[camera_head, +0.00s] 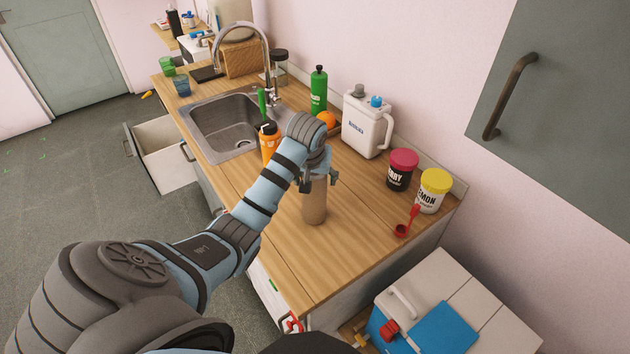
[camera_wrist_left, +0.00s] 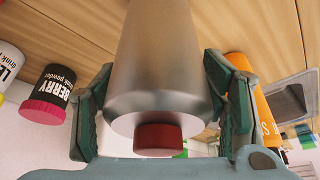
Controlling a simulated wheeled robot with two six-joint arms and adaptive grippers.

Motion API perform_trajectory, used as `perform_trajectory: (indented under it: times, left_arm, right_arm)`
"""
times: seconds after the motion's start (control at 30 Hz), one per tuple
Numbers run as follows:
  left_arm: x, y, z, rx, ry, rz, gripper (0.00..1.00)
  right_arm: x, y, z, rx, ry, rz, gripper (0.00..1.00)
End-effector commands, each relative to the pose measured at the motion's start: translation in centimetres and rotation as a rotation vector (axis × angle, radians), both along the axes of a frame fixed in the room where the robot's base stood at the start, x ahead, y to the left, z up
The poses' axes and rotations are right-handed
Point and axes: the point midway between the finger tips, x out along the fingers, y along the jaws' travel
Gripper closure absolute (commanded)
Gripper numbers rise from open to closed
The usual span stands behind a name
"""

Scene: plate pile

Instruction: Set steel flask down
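The steel flask (camera_head: 314,203) is upright over the front part of the wooden counter. Its base is at or very near the counter top; I cannot tell for sure that it touches. In the left wrist view the grey metal flask (camera_wrist_left: 160,65) has a dark red cap (camera_wrist_left: 158,137) facing the camera. My left gripper (camera_head: 319,180) is around the flask's upper part from above. In the left wrist view its two fingers (camera_wrist_left: 160,80) press against opposite sides of the flask. My right gripper is not in view.
The wooden counter (camera_head: 260,215) is clear left of the flask. An orange bottle (camera_head: 268,145) and the sink (camera_head: 225,125) are behind it. A white jug (camera_head: 367,125), two powder tubs (camera_head: 402,170) (camera_head: 433,190) and a red scoop (camera_head: 407,223) stand to the right.

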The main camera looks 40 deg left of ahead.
Motion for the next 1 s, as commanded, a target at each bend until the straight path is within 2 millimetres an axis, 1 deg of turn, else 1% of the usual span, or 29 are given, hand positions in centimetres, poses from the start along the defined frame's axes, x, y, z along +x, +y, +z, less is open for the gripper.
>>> perform_trajectory:
  times: [0.03,0.3,0.37,0.63,0.73,0.83,1.0]
  left_arm:
    - [0.0,0.0,0.0,0.000,0.000,0.000,0.48]
    - [0.0,0.0,0.0,-0.001,0.000,0.000,0.91]
    - [0.0,0.0,0.0,-0.001,0.000,0.000,1.00]
    - [0.0,0.0,0.1,-0.001,-0.001,0.001,1.00]
    - [0.0,0.0,0.4,0.000,-0.002,0.000,1.00]
    - [0.1,-0.1,1.2,0.000,-0.003,-0.003,1.00]
    - [0.4,-0.4,3.2,0.001,-0.004,-0.008,1.00]
  right_arm:
    - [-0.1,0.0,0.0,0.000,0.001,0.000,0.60]
    - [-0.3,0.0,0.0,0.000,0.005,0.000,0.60]
    - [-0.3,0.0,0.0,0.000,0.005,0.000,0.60]
    - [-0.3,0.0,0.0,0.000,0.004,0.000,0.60]
    - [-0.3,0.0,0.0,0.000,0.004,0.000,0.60]
    - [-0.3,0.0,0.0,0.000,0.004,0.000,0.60]
    - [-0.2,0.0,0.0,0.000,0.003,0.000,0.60]
